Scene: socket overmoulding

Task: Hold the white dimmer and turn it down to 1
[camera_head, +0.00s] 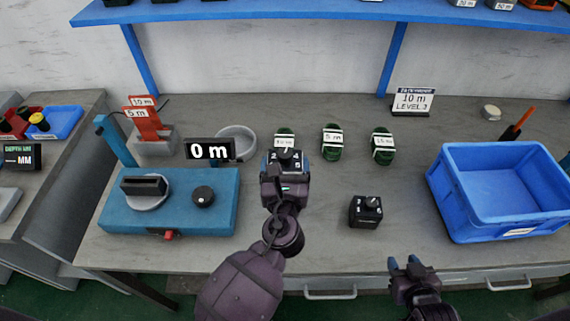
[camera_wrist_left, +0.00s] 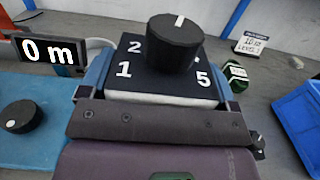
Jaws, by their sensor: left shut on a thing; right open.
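The white dimmer (camera_head: 285,157) has a white body, a black top with numbers and a black round knob. It also shows in the left wrist view (camera_wrist_left: 160,75), where 1, 2 and 5 are readable and the knob (camera_wrist_left: 175,42) hides part of the dial. The knob's white line points to the far side, away from the 1. My left gripper (camera_head: 286,166) is shut on the dimmer's body, with blue fingers at its two sides. My right gripper (camera_head: 408,268) is open and empty near the table's front edge, to the lower right of the dimmer.
A black dimmer (camera_head: 366,211) stands on the table between my grippers. A blue machine (camera_head: 220,219) with a knob and a 0 m display (camera_head: 210,150) stands left. Several green coils (camera_head: 332,142) lie behind. A blue crate (camera_head: 478,212) stands right.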

